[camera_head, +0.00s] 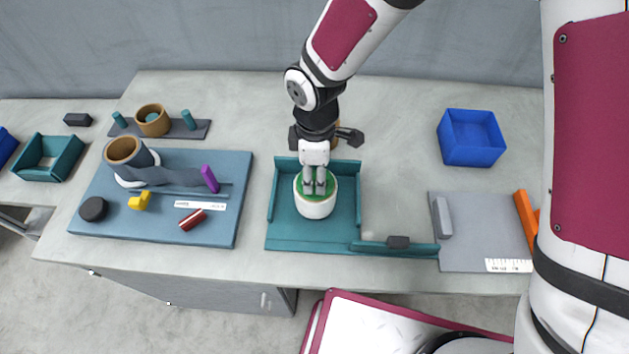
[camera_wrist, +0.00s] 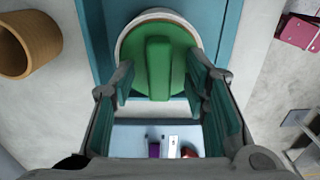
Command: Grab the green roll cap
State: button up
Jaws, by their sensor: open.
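The green roll cap (camera_wrist: 159,62) is a round green disc with a raised bar across its middle. It sits on top of a white roll (camera_head: 316,209), which stands upright in the teal tray (camera_head: 290,241). In the head view my gripper (camera_head: 315,190) points down right over the cap and hides part of it. In the wrist view my gripper (camera_wrist: 166,85) is open, with one finger on each side of the cap's lower part. I cannot tell whether the fingers touch the cap.
A blue-grey board (camera_head: 222,221) with a brown ring, a purple piece and small parts lies left. A brown roll (camera_wrist: 30,44) stands near the tray. A blue bin (camera_head: 471,138) and a grey board (camera_head: 480,250) are on the right. Bare tabletop lies between tray and bin.

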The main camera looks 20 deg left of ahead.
jog(key=shift+c, duration=0.6)
grip_shut()
